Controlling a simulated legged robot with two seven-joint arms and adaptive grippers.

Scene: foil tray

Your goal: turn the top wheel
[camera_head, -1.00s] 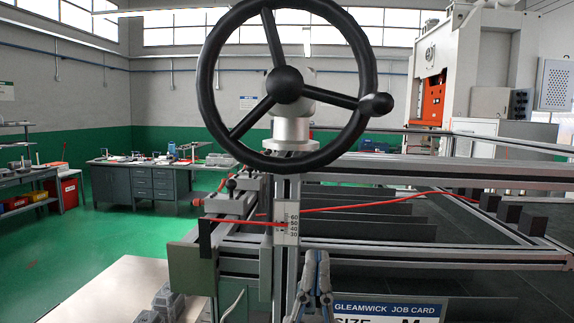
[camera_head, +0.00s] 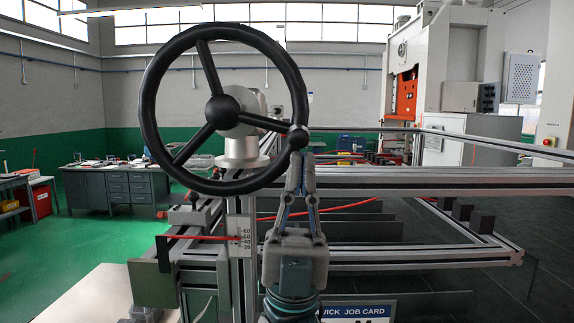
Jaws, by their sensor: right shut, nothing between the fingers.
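The top wheel (camera_head: 150,75) is a black three-spoke handwheel with a dark round hub, on a silver post at the upper left of the head view. A small knob (camera_head: 298,137) sits on its rim at the right. My right gripper (camera_head: 301,160) points up from below, its fingertips right at the knob and the rim's lower right. Its fingers are shut with nothing between them. I cannot tell whether they touch the knob or only overlap it in the picture. My left gripper is not in view.
Under the wheel, a scale plate (camera_head: 240,232) with a red pointer sits on the aluminium frame (camera_head: 420,180). A job card (camera_head: 362,312) is at the bottom, partly hidden by my right arm. Grey desks stand far left. A white press (camera_head: 440,60) stands at the back right.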

